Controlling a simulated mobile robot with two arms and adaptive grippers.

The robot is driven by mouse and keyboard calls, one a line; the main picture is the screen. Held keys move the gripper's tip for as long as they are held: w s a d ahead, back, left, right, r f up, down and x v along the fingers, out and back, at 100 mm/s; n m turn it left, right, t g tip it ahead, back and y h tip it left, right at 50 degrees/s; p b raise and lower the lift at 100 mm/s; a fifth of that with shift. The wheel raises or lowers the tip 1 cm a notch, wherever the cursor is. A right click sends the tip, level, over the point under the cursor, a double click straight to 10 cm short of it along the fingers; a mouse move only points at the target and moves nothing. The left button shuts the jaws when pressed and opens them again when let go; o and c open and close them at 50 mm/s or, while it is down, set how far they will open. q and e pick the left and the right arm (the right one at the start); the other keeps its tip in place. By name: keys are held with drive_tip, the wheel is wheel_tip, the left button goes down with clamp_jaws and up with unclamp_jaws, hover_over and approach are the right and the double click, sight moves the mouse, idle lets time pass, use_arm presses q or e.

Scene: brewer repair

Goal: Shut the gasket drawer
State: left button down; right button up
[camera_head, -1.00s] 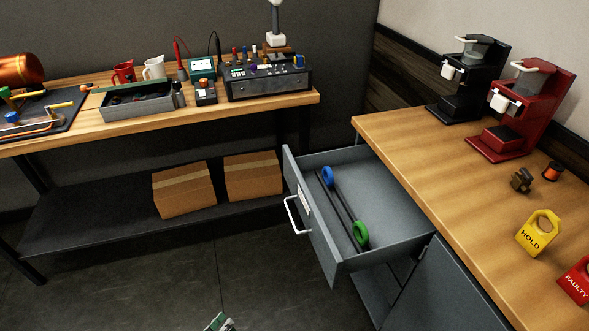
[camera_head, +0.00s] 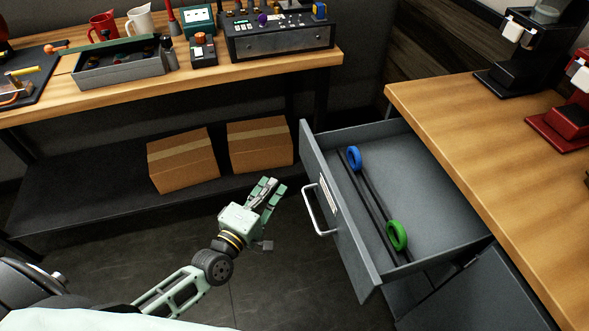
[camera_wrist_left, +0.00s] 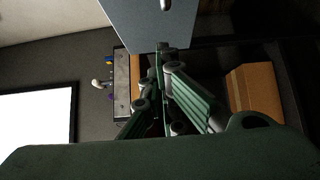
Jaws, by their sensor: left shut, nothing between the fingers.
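The gasket drawer (camera_head: 440,187) is a grey drawer pulled well out from under the wooden counter, with its front panel (camera_head: 336,210) facing left. A silver bar handle (camera_head: 317,212) is on that front. A blue gasket ring (camera_head: 354,158) and a green one (camera_head: 397,236) sit inside by two dark rods. My left gripper (camera_head: 267,193) is pale green, shut and empty, to the left of the handle and apart from it. In the left wrist view, the gripper's fingers (camera_wrist_left: 170,95) point toward a grey panel (camera_wrist_left: 155,22), probably the drawer front. My right gripper is not in view.
The wooden counter (camera_head: 470,130) stands right of the drawer with black and red brewers (camera_head: 530,55). A workbench (camera_head: 230,72) at the back holds a tray and instruments, with two cardboard boxes (camera_head: 260,145) on its lower shelf. The floor before the drawer is clear.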

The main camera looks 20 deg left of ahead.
use_arm(q)
drive_tip(key=w+d+p, duration=0.1)
drive_tip(key=w+d, duration=0.3)
drive_tip(key=w, duration=0.3)
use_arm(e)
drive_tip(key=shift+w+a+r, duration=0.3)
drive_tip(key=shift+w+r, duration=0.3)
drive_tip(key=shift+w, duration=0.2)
use_arm(q)
drive_tip(key=shift+f, duration=0.1)
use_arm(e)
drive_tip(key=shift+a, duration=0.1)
use_arm(q)
drive_tip(key=shift+d, duration=0.1)
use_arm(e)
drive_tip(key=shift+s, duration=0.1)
